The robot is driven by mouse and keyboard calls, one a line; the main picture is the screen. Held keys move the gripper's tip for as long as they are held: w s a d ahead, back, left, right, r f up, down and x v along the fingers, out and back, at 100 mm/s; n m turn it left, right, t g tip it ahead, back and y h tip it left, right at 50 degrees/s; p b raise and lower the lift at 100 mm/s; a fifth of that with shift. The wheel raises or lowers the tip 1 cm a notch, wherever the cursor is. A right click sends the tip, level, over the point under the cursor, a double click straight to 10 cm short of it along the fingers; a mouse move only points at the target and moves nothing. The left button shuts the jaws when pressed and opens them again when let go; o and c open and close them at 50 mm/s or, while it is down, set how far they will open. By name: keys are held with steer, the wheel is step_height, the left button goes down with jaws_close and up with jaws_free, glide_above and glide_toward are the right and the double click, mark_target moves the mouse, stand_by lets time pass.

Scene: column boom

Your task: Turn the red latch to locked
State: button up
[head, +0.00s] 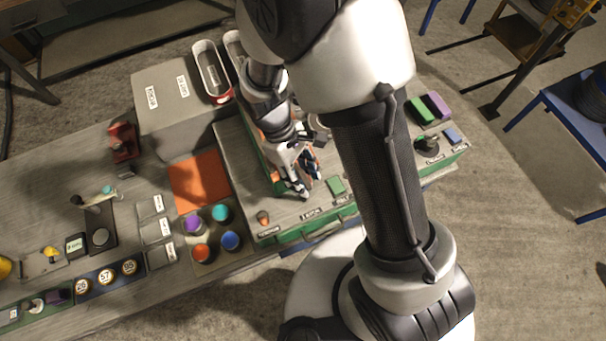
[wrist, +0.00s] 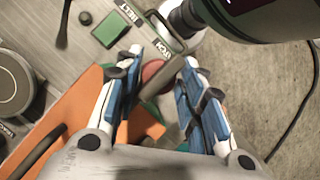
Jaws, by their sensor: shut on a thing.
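My gripper (head: 302,188) reaches down to the grey-topped workbench section in the head view. In the wrist view its two blue-padded fingers (wrist: 163,72) stand on either side of the red latch (wrist: 152,71), with their tips apart. Only a rounded red part of the latch shows, partly hidden by a grey-olive bar. The fingers are shut on it. A small label (wrist: 168,56) lies just beyond the fingertips. In the head view the latch is hidden by my gripper, and its exact turn cannot be told.
A green block (head: 336,186) lies right of my gripper. An orange panel (wrist: 72,132) with a black handle is close by at left in the wrist view. An orange mat (head: 200,182), several coloured round pieces and a grey box (head: 165,115) stand to the left.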

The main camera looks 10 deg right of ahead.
steer(key=shift+w, duration=0.1)
stand_by(0.3)
steer(key=o, duration=1)
steer(key=shift+w+a, duration=0.1)
steer(key=shift+c, duration=0.2)
steer(key=v, duration=1.2)
